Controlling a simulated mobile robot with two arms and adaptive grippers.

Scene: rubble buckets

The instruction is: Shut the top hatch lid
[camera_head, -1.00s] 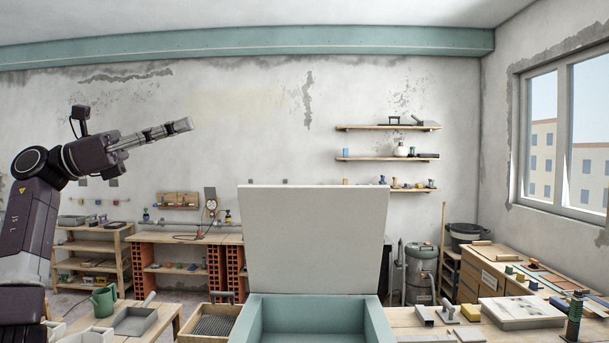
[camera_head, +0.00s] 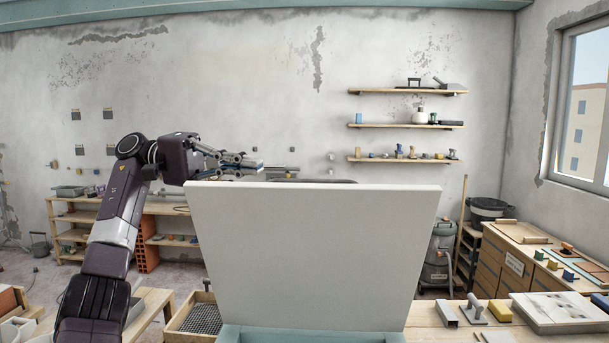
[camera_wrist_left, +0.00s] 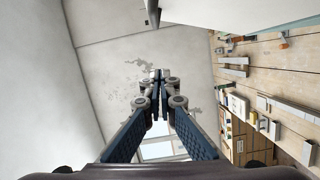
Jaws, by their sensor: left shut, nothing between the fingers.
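The hatch lid (camera_head: 312,260) is a broad pale grey panel standing raised in the middle of the head view. It is wider at its top edge and seems to lean towards me. Only a strip of the teal hatch box (camera_head: 310,333) shows below it. My left gripper (camera_head: 258,165) is just above the lid's top edge, left of its middle, and appears to be behind it. Its fingers are shut and empty, pointing right. The shut fingers also show in the left wrist view (camera_wrist_left: 160,78). Whether they touch the lid cannot be told. My right gripper is out of view.
A workbench (camera_head: 430,335) with tools and a flat tray (camera_head: 560,312) lies to the right. A crate with a grid (camera_head: 200,318) stands left of the lid. Shelves (camera_head: 405,160) hang on the back wall.

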